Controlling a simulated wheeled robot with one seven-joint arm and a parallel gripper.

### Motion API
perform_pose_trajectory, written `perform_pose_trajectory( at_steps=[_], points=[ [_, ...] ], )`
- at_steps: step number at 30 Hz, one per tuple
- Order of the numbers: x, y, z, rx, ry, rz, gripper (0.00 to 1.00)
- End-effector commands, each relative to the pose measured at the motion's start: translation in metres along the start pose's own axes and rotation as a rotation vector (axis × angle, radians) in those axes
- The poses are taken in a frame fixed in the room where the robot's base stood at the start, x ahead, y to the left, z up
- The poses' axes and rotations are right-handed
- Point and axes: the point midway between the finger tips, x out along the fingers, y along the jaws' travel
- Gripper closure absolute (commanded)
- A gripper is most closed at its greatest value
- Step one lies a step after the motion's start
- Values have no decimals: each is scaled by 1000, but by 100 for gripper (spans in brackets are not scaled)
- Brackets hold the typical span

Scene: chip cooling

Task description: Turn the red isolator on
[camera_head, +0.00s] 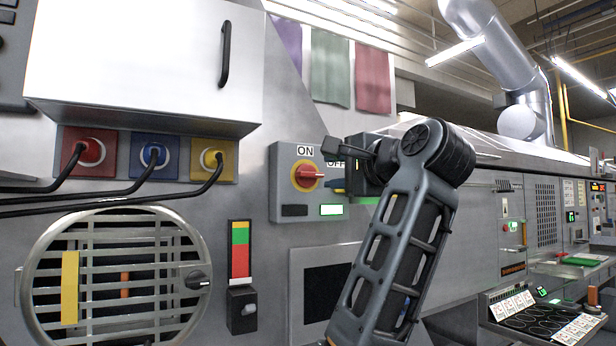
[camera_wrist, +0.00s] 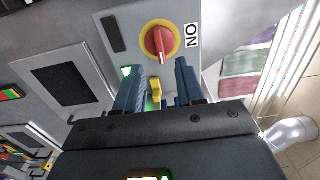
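The red isolator (camera_head: 307,176) is a red knob on a yellow disc, on a grey box. Its handle points right, toward the partly hidden OFF label (camera_head: 336,163); the ON label (camera_head: 305,150) is above it. In the wrist view the red knob (camera_wrist: 158,45) lies just beyond my fingertips, its handle pointing toward my gripper, with the ON label (camera_wrist: 193,36) at right. My gripper (camera_wrist: 157,68) is open, its two blue fingers apart and apparently empty. In the head view my gripper (camera_head: 329,165) is right of the knob, partly hidden by my arm.
A green light (camera_head: 331,210) glows on the box; a dark indicator (camera_head: 294,210) is beside it. Left are red, blue and yellow cable sockets (camera_head: 150,156) and a round slatted vent (camera_head: 115,280). A small yellow piece (camera_wrist: 155,90) shows between my fingers; I cannot tell what it is.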

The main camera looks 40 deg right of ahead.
Motion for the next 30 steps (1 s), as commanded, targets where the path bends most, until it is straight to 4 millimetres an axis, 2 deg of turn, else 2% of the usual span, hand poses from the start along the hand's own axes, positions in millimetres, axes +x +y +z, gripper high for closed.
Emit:
perform_pose_trajectory(
  at_steps=[15, 20, 27, 30],
  points=[
    [67, 0, 0, -1, -1, 2, 62],
    [75, 0, 0, -1, 0, 0, 62],
    [76, 0, 0, -1, 0, 0, 62],
    [76, 0, 0, -2, 0, 0, 70]
  ],
)
